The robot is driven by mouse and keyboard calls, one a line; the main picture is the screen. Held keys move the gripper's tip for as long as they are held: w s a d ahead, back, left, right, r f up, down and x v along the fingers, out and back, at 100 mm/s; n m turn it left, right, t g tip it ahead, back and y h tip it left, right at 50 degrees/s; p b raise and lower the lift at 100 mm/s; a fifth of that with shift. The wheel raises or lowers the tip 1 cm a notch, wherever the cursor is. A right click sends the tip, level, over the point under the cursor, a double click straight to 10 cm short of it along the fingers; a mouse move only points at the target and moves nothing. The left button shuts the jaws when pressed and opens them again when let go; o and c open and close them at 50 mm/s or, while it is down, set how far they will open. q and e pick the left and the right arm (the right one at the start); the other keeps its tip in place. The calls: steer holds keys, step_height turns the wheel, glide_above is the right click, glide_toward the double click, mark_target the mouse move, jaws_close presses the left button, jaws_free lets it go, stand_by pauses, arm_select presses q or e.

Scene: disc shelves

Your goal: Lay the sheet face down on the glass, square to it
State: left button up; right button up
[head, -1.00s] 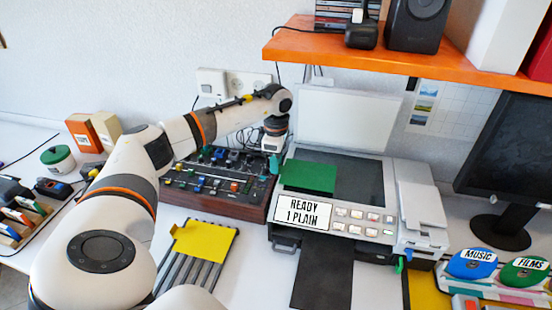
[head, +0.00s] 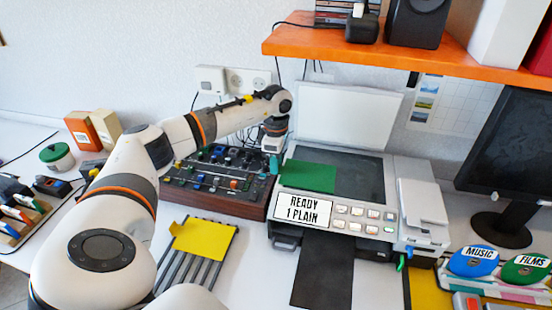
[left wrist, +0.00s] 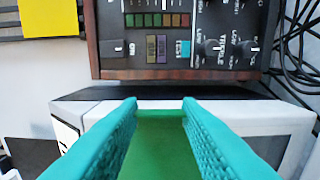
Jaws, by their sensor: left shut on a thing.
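The green sheet (head: 308,177) is over the left part of the scanner's dark glass (head: 362,178). Its left edge reaches over the scanner's frame, and the right part of the glass is bare. I cannot tell whether it touches the glass. My left gripper (head: 275,163) is at the sheet's left edge, shut on it. In the left wrist view the teal fingers (left wrist: 160,108) stand on either side of the green sheet (left wrist: 155,140). The white lid (head: 348,115) stands open behind the glass. My right gripper is not in view.
A mixer (head: 215,183) with knobs sits left of the scanner, close under my left arm. A yellow sheet (head: 205,238) lies on a grey slatted rack in front. An orange shelf (head: 400,58) overhangs the back. A monitor (head: 515,150) stands at the right.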

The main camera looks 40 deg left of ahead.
arm_select(q)
steer(key=o, duration=1)
steer(key=shift+o, duration=0.2)
step_height(320, 180, up, 7)
steer(key=shift+r+b, duration=0.2)
steer(key=shift+b, duration=0.15)
